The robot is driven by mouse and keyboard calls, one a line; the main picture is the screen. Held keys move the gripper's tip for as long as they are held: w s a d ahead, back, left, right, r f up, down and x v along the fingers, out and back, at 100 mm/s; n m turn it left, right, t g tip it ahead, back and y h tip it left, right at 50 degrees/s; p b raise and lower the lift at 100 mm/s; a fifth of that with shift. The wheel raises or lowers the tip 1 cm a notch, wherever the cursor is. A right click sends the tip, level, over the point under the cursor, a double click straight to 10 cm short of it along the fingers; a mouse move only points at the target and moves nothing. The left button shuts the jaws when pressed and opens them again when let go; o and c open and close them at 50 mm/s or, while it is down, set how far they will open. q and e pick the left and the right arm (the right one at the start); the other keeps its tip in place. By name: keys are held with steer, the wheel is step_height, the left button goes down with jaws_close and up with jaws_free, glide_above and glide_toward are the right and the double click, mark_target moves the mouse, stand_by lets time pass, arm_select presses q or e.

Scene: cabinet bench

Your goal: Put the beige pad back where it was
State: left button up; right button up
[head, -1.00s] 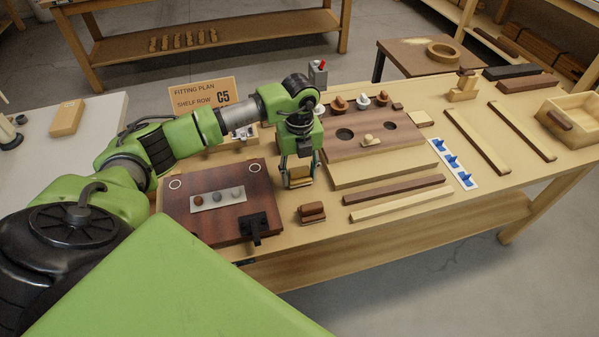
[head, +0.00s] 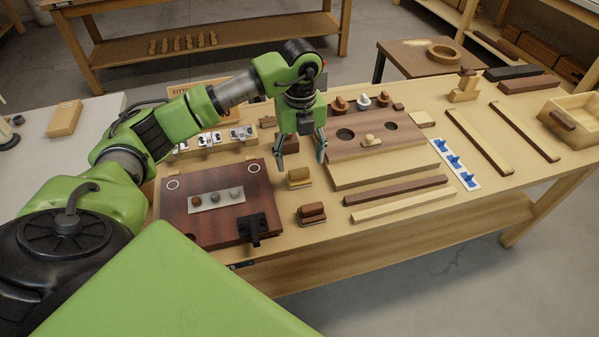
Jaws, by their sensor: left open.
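The beige pad (head: 299,178), a small block with a beige top and a darker lower part, rests on the bench just right of the dark red-brown board (head: 216,225). A similar brown pad (head: 311,213) rests in front of it, apart from it. My left gripper (head: 300,158) is above and slightly behind the beige pad, pointing down. Its fingers are spread wide with nothing between them, and it looks clear of the pad. My right gripper is not in view.
A wooden board with round holes (head: 375,143) stands right of the gripper. Dark and pale strips (head: 395,190) lie in front of it. A row of small metal parts (head: 213,138) and an orange sign (head: 180,88), partly hidden by my arm, stand behind the red-brown board.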

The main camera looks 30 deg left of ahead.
mark_target(300, 173)
arm_select(q)
step_height(300, 173, up, 7)
stand_by(0.3)
steer(key=shift+f, duration=0.1)
stand_by(0.4)
